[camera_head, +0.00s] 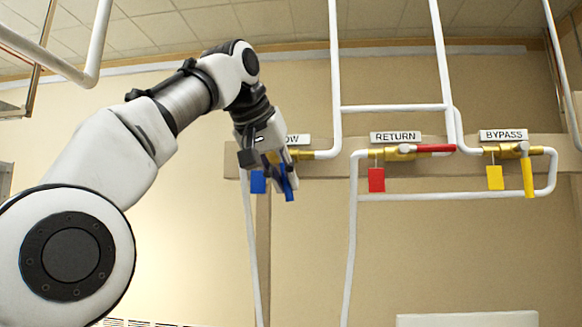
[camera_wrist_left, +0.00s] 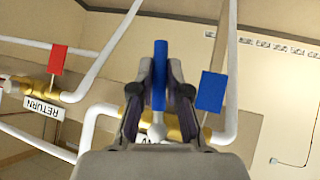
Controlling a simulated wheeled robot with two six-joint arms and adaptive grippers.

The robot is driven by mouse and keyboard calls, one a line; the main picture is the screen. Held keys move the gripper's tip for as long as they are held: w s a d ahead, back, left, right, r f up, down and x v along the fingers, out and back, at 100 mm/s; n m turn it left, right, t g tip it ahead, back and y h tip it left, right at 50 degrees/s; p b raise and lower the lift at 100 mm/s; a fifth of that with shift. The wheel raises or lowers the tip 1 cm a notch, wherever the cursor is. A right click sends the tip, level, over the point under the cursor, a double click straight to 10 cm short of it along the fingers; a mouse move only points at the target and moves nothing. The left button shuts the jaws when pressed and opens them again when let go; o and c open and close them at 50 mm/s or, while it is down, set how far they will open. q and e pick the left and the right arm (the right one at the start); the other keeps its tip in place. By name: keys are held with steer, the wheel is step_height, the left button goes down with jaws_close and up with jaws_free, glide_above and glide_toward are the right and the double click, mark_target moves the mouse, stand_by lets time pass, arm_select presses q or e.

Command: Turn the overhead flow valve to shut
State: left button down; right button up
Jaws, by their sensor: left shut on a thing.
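The flow valve is a brass body (camera_head: 301,154) on a white pipe, under a label (camera_head: 297,140) partly hidden by my gripper, reading "OW". Its blue lever handle (camera_head: 289,190) points down, across the pipe. My left gripper (camera_head: 279,168) is at this valve, its fingers closed around the handle. In the left wrist view the blue handle (camera_wrist_left: 160,65) stands between the two fingers of the gripper (camera_wrist_left: 161,80). A blue tag (camera_head: 258,182) hangs beside it and also shows in the wrist view (camera_wrist_left: 211,92). My right gripper is not in view.
To the right, the RETURN valve has a red handle (camera_head: 436,148) lying along its pipe and a red tag (camera_head: 376,180). The BYPASS valve has a yellow handle (camera_head: 529,178) hanging down and a yellow tag (camera_head: 495,177). White vertical pipes (camera_head: 335,70) run close by.

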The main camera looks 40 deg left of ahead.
arm_select(q)
steer(key=shift+s+a+f+m+g+y+p, duration=0.1)
steer(key=shift+a+f+m+g+y+p, duration=0.2)
steer(key=shift+f+m+g+y+p, duration=0.25)
steer(key=shift+r, duration=0.1)
